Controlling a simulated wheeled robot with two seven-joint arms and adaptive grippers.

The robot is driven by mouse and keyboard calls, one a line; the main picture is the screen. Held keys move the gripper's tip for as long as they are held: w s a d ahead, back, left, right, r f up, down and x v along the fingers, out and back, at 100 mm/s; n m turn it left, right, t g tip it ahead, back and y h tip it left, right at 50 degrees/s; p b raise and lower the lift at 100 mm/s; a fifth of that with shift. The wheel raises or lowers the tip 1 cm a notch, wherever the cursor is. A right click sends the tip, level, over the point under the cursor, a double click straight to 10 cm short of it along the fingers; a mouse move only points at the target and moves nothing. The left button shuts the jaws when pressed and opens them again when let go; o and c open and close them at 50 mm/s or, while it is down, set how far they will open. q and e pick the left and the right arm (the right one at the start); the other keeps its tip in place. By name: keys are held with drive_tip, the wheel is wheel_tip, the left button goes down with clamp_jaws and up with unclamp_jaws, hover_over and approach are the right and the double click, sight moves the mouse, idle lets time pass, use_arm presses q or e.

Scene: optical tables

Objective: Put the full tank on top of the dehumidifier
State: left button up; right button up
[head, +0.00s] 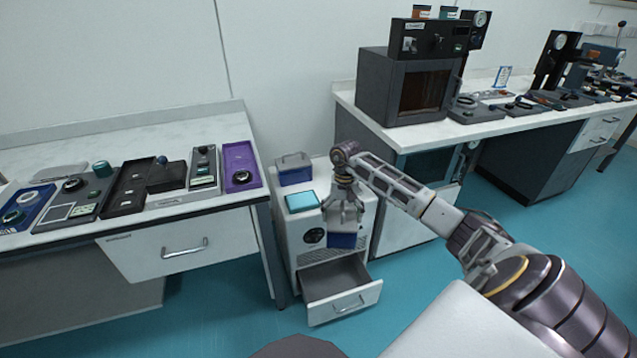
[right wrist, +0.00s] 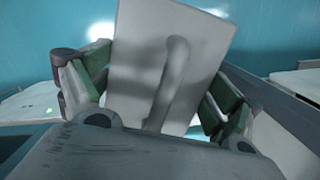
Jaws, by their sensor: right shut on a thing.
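The dehumidifier (head: 311,255) is a white cabinet between the two benches, with its lower drawer (head: 340,290) pulled out. My right gripper (head: 343,212) is shut on a blue tank (head: 342,240) and holds it in front of the cabinet, above the open drawer. In the right wrist view a pale panel with a raised bar, seemingly the tank's lid and handle (right wrist: 170,75), shows between the green finger pads; the exact contact is hard to make out. A second blue-grey tank with a handle (head: 294,170) stands on the cabinet's top at the back. My left gripper is out of view.
A flat teal square (head: 302,201) is on the front left of the cabinet's top. The left bench (head: 195,208), with several trays and devices, stands close beside the cabinet. The right bench (head: 375,130) carries a dark oven (head: 410,85). The teal floor (head: 405,285) is clear in front.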

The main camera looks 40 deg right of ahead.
sight(353, 213)
drive_tip(key=shift+s+d+r, duration=0.15)
drive_tip(key=shift+s+d, duration=0.05)
drive_tip(key=shift+d, duration=0.35)
drive_tip(key=shift+s+d+r, duration=0.1)
drive_tip(key=shift+s+d, duration=0.1)
drive_tip(key=shift+d, duration=0.35)
drive_tip(key=m, duration=0.4)
drive_tip(key=s+d+m, duration=0.1)
drive_tip(key=m, duration=0.2)
drive_tip(key=shift+d+f+t+y, duration=0.1)
drive_tip(key=shift+f+t+y, duration=0.15)
drive_tip(key=shift+t+y, duration=0.05)
drive_tip(key=shift+w+d+r+m+t, duration=0.15)
drive_tip(key=shift+w+r+m, duration=0.25)
drive_tip(key=shift+m, duration=0.7)
drive_tip(key=shift+w+d+r+m+t, duration=0.1)
drive_tip(key=shift+w+r+m+t, duration=0.15)
drive_tip(key=shift+w+m, duration=0.65)
drive_tip(key=shift+w+d+r+m+t, duration=0.1)
drive_tip(key=shift+w+r+m, duration=0.2)
drive_tip(key=shift+m, duration=1)
drive_tip(key=shift+w+a+r, duration=0.15)
drive_tip(key=shift+w+r, duration=1.05)
drive_tip(key=shift+w, duration=0.3)
drive_tip(key=w+r, duration=0.5)
drive_tip(key=shift+d+r, duration=0.3)
drive_tip(key=shift+r, duration=0.05)
drive_tip(key=shift+w+r, duration=0.15)
drive_tip(key=shift+w, duration=0.05)
